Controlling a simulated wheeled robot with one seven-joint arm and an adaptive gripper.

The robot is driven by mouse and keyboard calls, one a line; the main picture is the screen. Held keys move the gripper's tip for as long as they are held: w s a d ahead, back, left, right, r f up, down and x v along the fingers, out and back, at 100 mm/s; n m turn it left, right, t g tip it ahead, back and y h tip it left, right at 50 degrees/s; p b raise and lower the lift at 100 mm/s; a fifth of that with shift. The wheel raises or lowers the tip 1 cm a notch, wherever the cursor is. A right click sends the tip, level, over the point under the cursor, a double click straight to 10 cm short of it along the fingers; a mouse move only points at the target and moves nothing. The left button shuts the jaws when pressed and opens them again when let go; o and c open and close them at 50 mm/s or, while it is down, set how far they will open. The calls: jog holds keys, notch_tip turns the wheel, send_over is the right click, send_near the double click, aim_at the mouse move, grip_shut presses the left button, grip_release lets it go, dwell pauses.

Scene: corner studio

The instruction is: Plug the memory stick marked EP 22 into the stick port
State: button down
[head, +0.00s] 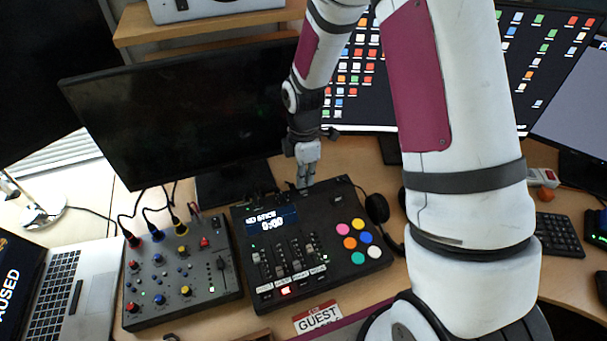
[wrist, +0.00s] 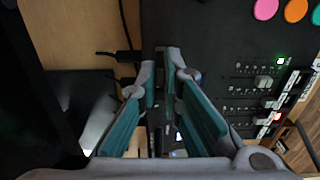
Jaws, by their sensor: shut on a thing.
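My gripper (head: 305,183) points down at the back edge of the black recorder console (head: 345,193). In the wrist view, its fingertips (wrist: 160,62) are close together at the console's edge, shut on a small dark thing that looks like a memory stick. The fingers mostly hide it, and no EP 22 marking can be read. The console's display (head: 268,219) reads "NO STICK" and "0:00". The stick port cannot be made out. I cannot tell whether the held thing touches the console.
A grey mixer (head: 180,268) with cables stands left of the console, and a laptop (head: 72,285) farther left. A dark monitor (head: 185,115) stands close behind. Headphones (head: 377,208) lie right of the console. A GUEST card (head: 318,318) lies in front.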

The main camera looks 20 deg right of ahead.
jog(key=shift+f, duration=0.35)
jog(key=c, duration=1.7)
grip_release()
jog(key=shift+o, duration=0.2)
notch_tip(320, 180, up, 12)
